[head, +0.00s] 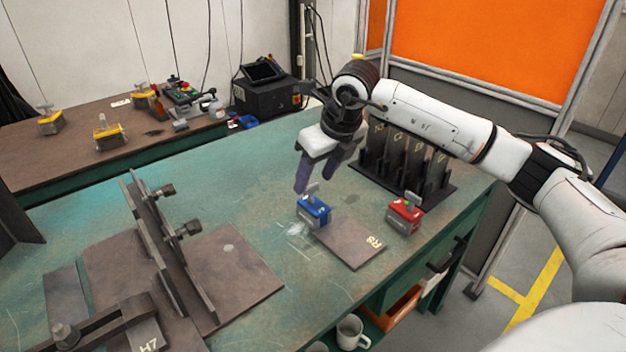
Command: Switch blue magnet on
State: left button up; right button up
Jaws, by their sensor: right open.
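The blue magnet (314,210) stands upright on the green table, at the upper left corner of a flat steel plate marked R8 (349,242). A small grey knob or lever sticks up from its top. My right gripper (316,184) points down just above and behind the blue magnet, its dark purple fingers apart and nothing between them. I cannot tell whether a finger touches the knob. The red magnet (405,214) stands to the right, near the plate's right corner. My left gripper is not in view.
A black rack of upright plates (404,165) stands close behind the magnets, under my right arm. A steel fixture with clamps (165,235) fills the table's left. A brown bench (75,160) with yellow magnets is at the back left. The table (235,170) is clear between.

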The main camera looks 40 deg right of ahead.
jog(key=shift+x, duration=1)
jog(key=shift+c, duration=0.6)
jog(key=c, duration=1)
jog(key=shift+o, duration=0.2)
